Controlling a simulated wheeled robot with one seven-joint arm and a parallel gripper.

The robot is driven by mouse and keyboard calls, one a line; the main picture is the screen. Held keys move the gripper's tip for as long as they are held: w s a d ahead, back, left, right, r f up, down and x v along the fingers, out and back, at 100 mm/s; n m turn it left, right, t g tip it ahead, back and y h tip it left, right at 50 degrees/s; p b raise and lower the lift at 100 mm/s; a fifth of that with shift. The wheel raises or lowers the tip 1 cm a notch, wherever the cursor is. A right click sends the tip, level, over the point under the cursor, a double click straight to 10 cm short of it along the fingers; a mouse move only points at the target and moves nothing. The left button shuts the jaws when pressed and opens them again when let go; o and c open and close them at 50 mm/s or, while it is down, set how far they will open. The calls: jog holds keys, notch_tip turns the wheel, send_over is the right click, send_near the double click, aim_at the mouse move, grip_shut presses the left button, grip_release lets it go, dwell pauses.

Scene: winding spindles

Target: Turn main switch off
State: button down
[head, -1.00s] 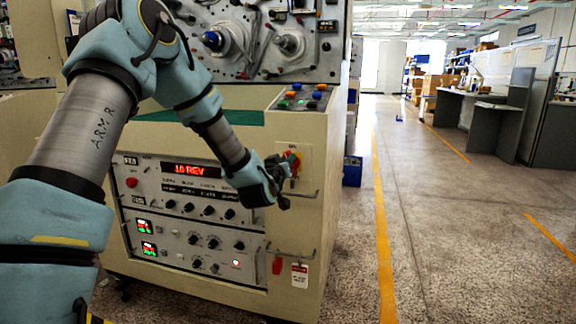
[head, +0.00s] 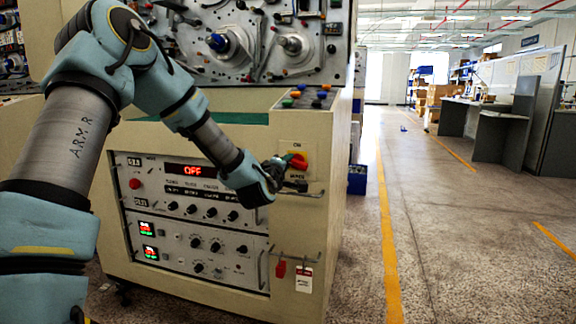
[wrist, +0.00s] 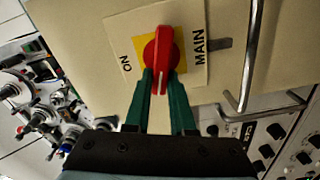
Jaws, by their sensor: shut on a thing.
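The main switch (head: 299,161) is a red rotary handle on a yellow square, on a pale plate at the cabinet's right front. It also shows close up in the wrist view (wrist: 161,45). There its handle lies across the line between the words ON and MAIN, pointing to neither. My gripper (wrist: 162,76) has its green fingers on either side of the handle's near end, shut on it. In the head view my gripper (head: 277,172) covers part of the switch. The cabinet's display (head: 190,171) reads OFF in red.
A metal bar handle (wrist: 250,60) sticks out close to the switch plate. A red tag and a white tag (head: 304,279) hang below the switch. Winding spindles (head: 214,42) stand above the cabinet. The floor aisle (head: 430,230) at right is clear.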

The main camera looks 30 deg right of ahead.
jog(key=shift+f+n, duration=0.2)
jog(key=shift+n, duration=0.65)
jog(key=shift+f+n, duration=0.2)
jog(key=shift+n, duration=0.65)
jog(key=shift+b, duration=0.3)
jog(key=c, duration=0.8)
grip_release()
jog(key=shift+o, duration=0.2)
jog(key=v, duration=1)
jog(key=shift+s+a, duration=0.3)
